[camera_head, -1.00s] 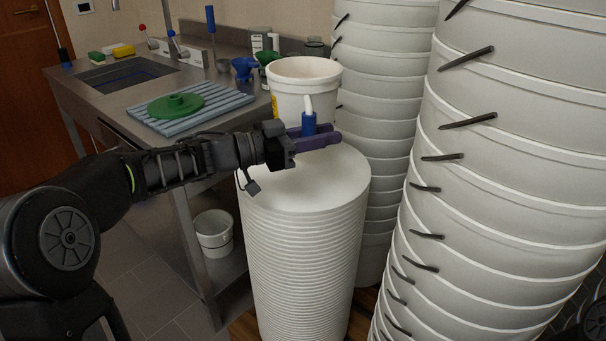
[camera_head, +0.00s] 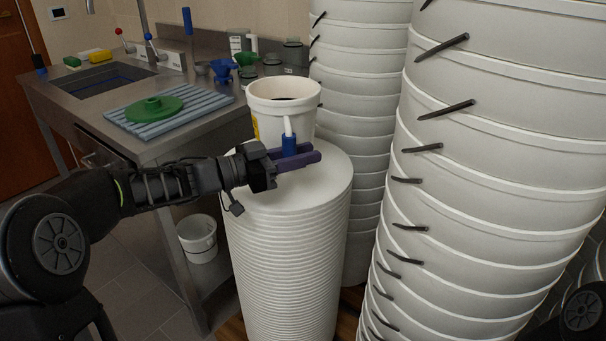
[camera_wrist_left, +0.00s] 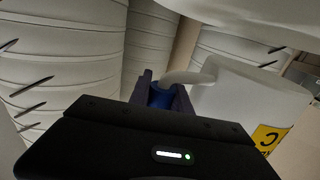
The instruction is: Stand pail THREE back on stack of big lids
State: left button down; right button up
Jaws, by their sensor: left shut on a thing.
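A white pail (camera_head: 268,109) with a yellow label shows upright over the rear part of the stack of big lids (camera_head: 290,265). Its base is hidden behind my gripper, so I cannot tell whether it touches the top lid. My left gripper (camera_head: 297,158) is shut on the blue grip (camera_head: 289,146) of the pail's handle, low over the top lid. In the left wrist view the blue grip (camera_wrist_left: 160,96) sits between the fingers. The pail (camera_wrist_left: 240,108) is to the right there, its yellow label (camera_wrist_left: 268,138) partly cut off and not fully readable. My right gripper is not in view.
Tall stacks of white buckets (camera_head: 480,190) stand close on the right and behind (camera_head: 362,90). A steel sink bench (camera_head: 200,140) on the left holds a green lid (camera_head: 155,108) on a slatted rack and small funnels. A small white bucket (camera_head: 198,240) stands below.

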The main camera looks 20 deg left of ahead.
pick_arm(q)
jog(key=shift+f+b, duration=0.55)
jog(key=shift+f, duration=1.8)
jog(key=shift+f, duration=0.25)
jog(key=c, duration=1.2)
grip_release()
jog(key=shift+r, duration=0.15)
jog(key=shift+a+r, duration=0.1)
jog(key=shift+a, duration=0.05)
jog(key=v, duration=1.1)
jog(key=shift+s+a+p, duration=0.25)
jog(key=shift+s+p, duration=0.1)
jog(key=shift+p, duration=0.05)
